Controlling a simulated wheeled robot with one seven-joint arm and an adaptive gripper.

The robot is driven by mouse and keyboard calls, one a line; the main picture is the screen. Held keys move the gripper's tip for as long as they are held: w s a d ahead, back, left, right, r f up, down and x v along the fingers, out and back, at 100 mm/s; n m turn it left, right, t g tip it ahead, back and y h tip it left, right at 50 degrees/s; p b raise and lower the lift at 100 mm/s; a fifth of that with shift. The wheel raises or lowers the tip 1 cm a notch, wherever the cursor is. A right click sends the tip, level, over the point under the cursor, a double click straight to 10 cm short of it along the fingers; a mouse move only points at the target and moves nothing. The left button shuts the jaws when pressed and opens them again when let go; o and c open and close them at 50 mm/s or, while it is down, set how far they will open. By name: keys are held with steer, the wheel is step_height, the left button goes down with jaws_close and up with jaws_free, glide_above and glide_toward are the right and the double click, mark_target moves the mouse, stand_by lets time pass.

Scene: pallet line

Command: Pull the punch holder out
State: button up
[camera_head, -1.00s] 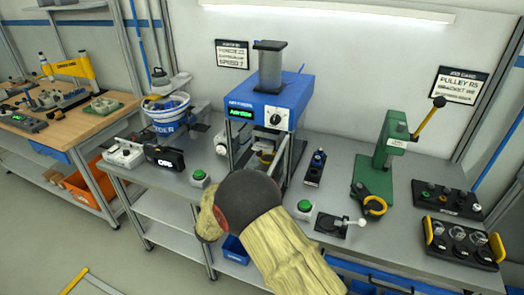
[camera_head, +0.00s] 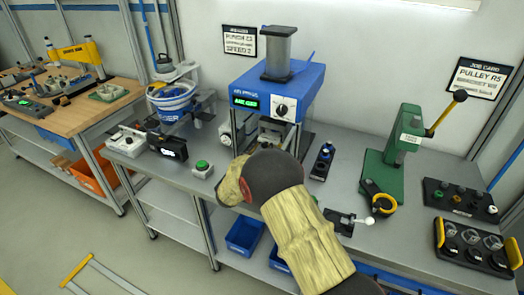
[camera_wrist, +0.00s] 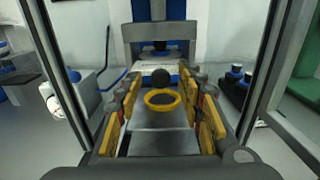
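The blue press (camera_head: 282,98) stands on the grey bench, with a lit green display and a dial on its front. In the wrist view, a yellow ring (camera_wrist: 147,103) with a black round knob (camera_wrist: 161,77) behind it sits over a grey metal plate at the press opening. It may be the punch holder, but I cannot tell for sure. My gripper (camera_wrist: 161,118) is open, its yellow-padded fingers to either side of the ring with gaps visible. In the head view my arm hides the gripper and the lower front of the press.
The press's frame posts stand close on both sides in the wrist view. A green lever press (camera_head: 402,150) and a small black fixture (camera_head: 340,220) stand to the right.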

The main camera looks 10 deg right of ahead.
steer(key=shift+c, duration=1.3)
jaws_close()
